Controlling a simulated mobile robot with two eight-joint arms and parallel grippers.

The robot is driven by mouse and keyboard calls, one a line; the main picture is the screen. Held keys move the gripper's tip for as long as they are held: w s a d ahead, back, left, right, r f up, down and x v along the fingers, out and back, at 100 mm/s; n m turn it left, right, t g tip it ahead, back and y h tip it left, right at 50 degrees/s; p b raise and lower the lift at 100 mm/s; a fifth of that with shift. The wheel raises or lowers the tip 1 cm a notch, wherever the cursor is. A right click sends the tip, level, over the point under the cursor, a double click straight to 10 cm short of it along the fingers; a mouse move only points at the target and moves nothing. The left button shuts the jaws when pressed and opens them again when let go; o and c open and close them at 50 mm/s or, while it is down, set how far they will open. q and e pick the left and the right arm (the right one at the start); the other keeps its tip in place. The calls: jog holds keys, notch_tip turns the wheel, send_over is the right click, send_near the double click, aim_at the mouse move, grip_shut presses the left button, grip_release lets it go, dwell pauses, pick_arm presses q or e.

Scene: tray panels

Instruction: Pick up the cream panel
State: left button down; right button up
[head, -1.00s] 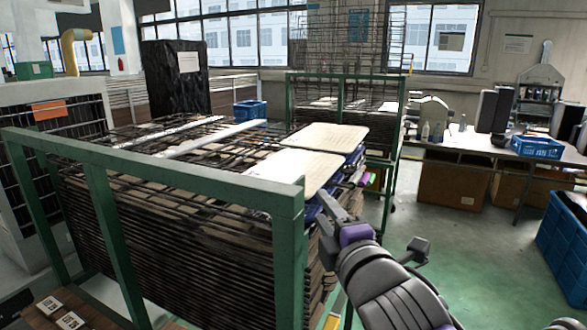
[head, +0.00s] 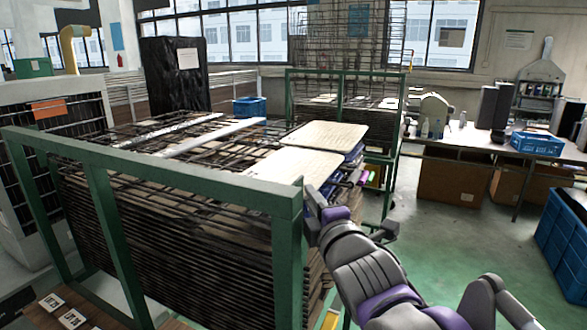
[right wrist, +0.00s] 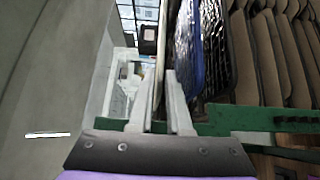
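Two cream panels lie flat on top of the wire rack in the head view, a nearer one (head: 293,166) and a farther one (head: 328,135). My right gripper (head: 311,197) is at the front right corner of the rack, close to the near edge of the nearer panel and partly hidden by the green post. In the right wrist view, a thin cream panel edge (right wrist: 159,60) runs between the two pale fingers of the gripper (right wrist: 160,88). The fingers stand apart, with a small gap visible. My left gripper is not in view.
The rack's green frame (head: 150,168) has a post and top rail beside my right gripper. Blue and dark trays (right wrist: 188,50) lie just under the cream panel. A workbench (head: 470,147) and blue crates (head: 562,240) stand at the right, with clear floor between.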

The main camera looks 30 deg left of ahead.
grip_shut()
dwell(1.3)
